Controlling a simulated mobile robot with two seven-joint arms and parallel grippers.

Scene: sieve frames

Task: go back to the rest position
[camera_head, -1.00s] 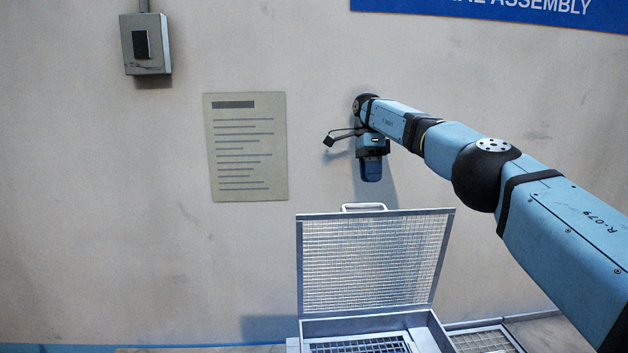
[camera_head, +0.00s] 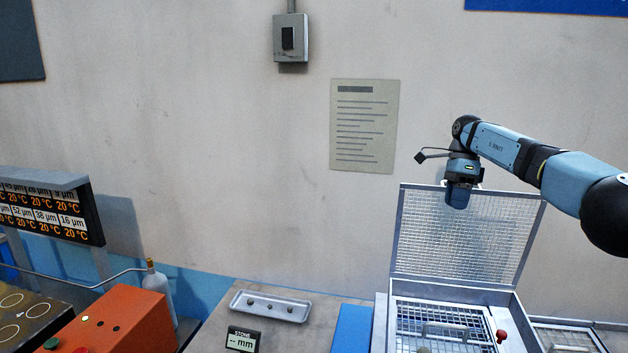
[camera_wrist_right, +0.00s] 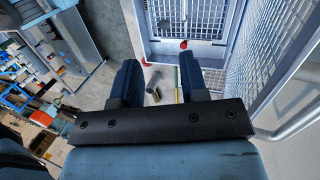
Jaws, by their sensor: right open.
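My right gripper (camera_head: 457,196) hangs pointing down in front of the raised mesh lid in the head view. In the right wrist view my right gripper (camera_wrist_right: 158,85) shows two separate dark blue fingers with a gap and nothing between them. The mesh lid (camera_head: 420,232) stands open behind a metal sieve box (camera_head: 505,298), which holds a grid with a handle. The lid mesh also shows at the right in the wrist view (camera_wrist_right: 290,62). My left gripper is not in the frames.
A grey tray (camera_head: 262,297) with small pieces lies on the bench, near a small display (camera_head: 243,339). An orange box (camera_head: 125,320), a grey bottle (camera_head: 157,285) and a temperature display board (camera_head: 45,212) stand at the left. Another mesh frame (camera_head: 570,341) lies at the right.

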